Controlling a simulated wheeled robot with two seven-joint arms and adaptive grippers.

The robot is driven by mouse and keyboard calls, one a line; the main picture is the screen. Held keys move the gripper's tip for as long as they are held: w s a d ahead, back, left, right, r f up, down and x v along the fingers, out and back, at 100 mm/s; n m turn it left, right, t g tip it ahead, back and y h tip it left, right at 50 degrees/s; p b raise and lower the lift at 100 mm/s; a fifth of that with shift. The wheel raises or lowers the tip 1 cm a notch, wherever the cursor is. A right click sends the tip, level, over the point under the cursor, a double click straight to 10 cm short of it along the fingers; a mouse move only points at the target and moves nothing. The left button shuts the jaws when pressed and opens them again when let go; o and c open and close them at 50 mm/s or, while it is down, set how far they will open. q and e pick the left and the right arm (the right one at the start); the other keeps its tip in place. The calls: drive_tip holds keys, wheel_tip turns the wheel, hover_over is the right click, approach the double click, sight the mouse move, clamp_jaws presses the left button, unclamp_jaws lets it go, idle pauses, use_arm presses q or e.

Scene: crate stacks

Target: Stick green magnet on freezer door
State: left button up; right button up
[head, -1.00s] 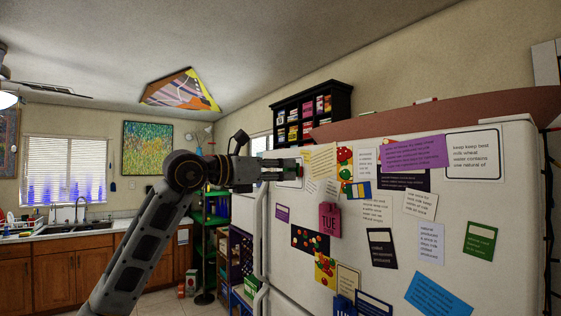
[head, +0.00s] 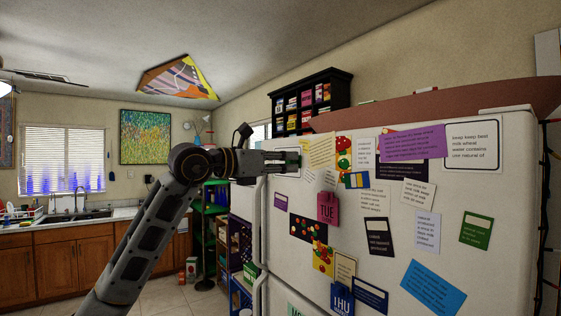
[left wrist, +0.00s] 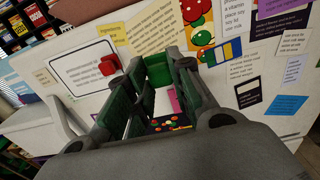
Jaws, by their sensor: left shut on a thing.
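The green magnet (left wrist: 160,70) is a small green block between the fingertips of my left gripper (left wrist: 158,84) in the left wrist view. My left gripper (head: 287,160) is shut on it in the head view, in front of the upper left part of the white freezer door (head: 512,190). The fingers hide most of the magnet in the head view. The fingertips are close to the door surface; I cannot tell whether the magnet touches it. My right gripper is in neither view.
Papers and cards cover much of the door, including a purple sheet (head: 412,141) and a blue card (head: 433,288). A red magnet (left wrist: 108,66) sits on a framed sheet left of my gripper. A handle (head: 260,225) runs along the door's left edge.

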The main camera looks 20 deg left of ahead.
sight(296, 161)
use_arm(q)
drive_tip(key=shift+p+x, duration=0.75)
drive_tip(key=shift+x, duration=0.8)
drive_tip(key=shift+p+x, duration=0.5)
drive_tip(key=shift+x, duration=0.75)
drive_tip(key=shift+p+x, duration=0.4)
drive_tip(key=shift+x, duration=0.75)
drive_tip(key=shift+d, duration=0.1)
drive_tip(key=shift+w+d, duration=0.15)
drive_tip(key=shift+w, duration=0.1)
